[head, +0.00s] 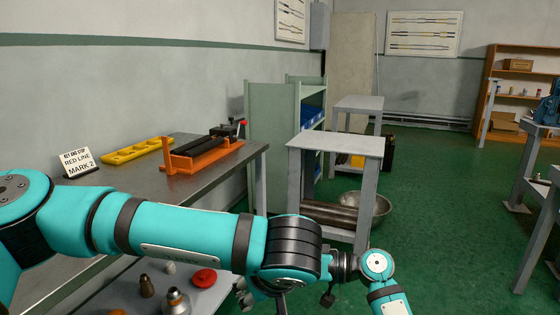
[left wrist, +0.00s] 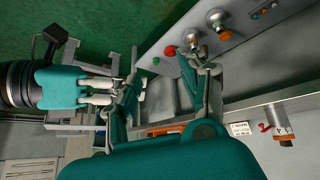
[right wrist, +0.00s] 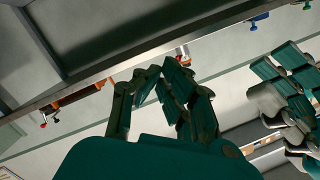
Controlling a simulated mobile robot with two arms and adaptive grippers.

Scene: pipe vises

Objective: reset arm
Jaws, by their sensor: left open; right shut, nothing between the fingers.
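My left arm (head: 190,232) reaches across the front of the head view from the left. My left gripper (head: 258,291) is partly hidden low in that view, below the arm's dark end joint. In the left wrist view the left gripper (left wrist: 162,75) is open, with nothing between its fingers. The right wrist view shows my right gripper (right wrist: 165,80) shut and empty, its fingertips together. Another gripper with teal fingers (right wrist: 290,92) shows at the right of that view, apart from it. In the head view I cannot tell the right gripper's fingers.
A grey workbench (head: 215,178) at left carries a sign (head: 77,161), a yellow tray (head: 137,151) and an orange rack (head: 200,157). A red disc (head: 204,276) lies on a lower surface. A small grey table (head: 335,146) and metal bowl (head: 378,206) stand ahead.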

